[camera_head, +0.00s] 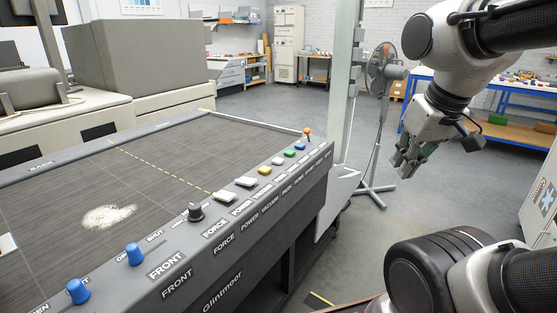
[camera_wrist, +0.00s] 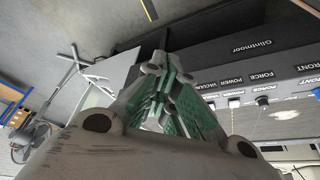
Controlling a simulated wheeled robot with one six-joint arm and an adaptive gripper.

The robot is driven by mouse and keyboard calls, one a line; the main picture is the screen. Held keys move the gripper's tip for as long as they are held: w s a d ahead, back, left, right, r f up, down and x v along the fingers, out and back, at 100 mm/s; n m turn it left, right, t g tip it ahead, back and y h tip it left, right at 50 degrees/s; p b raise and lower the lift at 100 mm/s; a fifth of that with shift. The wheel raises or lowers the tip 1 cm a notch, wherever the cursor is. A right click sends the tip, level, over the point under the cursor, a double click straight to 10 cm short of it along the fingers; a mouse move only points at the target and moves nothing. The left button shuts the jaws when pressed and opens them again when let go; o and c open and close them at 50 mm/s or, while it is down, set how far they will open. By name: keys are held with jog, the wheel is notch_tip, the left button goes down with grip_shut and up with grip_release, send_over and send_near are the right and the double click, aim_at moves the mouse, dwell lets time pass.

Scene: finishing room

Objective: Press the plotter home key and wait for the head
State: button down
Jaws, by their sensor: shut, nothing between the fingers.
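The plotter (camera_head: 165,165) is a wide dark grey flat bed, marked Glintmoor on its side. The small labels at the far end are too small to tell which key is home. My gripper (camera_head: 405,167) is shut and empty, raised to the right of the control row and apart from it. It also shows in the wrist view (camera_wrist: 172,75).
A standing fan (camera_head: 383,75) is behind my gripper. A pale post (camera_head: 347,80) rises at the plotter's far right corner. Blue-framed benches (camera_head: 520,132) stand at the right. Grey floor lies open between. A whitish patch (camera_head: 108,216) marks the bed.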

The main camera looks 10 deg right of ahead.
jog(key=shift+a+f, duration=0.1)
jog(key=m+t+y, duration=0.3)
jog(key=m+t, duration=0.2)
jog(key=m, duration=0.1)
send_over(281, 159)
notch_tip(281, 159, down, 4)
jog(key=shift+w+a, duration=0.1)
jog(key=shift+f, duration=0.15)
jog(key=shift+f, duration=4.25)
